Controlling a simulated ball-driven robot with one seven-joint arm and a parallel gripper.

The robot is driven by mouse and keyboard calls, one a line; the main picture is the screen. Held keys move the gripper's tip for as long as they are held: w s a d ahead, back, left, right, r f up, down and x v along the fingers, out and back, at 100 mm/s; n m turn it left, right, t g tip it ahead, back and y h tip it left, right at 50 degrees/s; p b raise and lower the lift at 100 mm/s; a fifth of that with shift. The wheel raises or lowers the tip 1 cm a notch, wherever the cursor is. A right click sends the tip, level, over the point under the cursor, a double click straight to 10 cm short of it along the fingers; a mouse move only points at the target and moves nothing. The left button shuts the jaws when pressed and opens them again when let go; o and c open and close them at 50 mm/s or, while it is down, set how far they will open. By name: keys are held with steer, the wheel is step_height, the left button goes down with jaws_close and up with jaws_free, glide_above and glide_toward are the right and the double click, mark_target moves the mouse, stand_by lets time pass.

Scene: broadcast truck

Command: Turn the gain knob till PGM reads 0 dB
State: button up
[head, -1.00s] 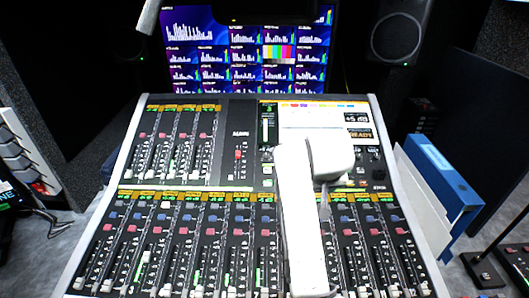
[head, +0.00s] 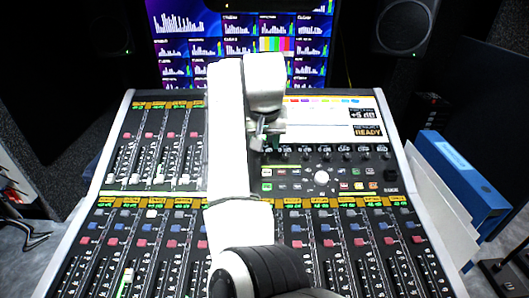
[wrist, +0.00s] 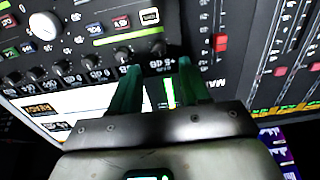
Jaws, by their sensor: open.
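My gripper (head: 258,143) hangs over the left end of a row of small black knobs on the mixing console (head: 118,150). In the wrist view its two green fingers (wrist: 158,66) are apart, with nothing seen held. A black knob (wrist: 158,48) at the end of the row lies just beyond and between the fingertips. I cannot tell whether they touch it. Which knob is the gain knob cannot be read. A dark readout (head: 362,113) at the console's upper right appears to show +5 dB, above a READY box (head: 368,131).
A large white knob (head: 321,177) sits below the row, also in the wrist view (wrist: 43,26). Faders and coloured buttons fill the lower console. A monitor (head: 190,45) stands behind, a speaker (head: 404,25) at back right. A blue binder (head: 462,180) leans at the right.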

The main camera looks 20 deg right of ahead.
mark_target(265, 155)
steer(key=x, duration=0.6)
jaws_close()
stand_by(0.4)
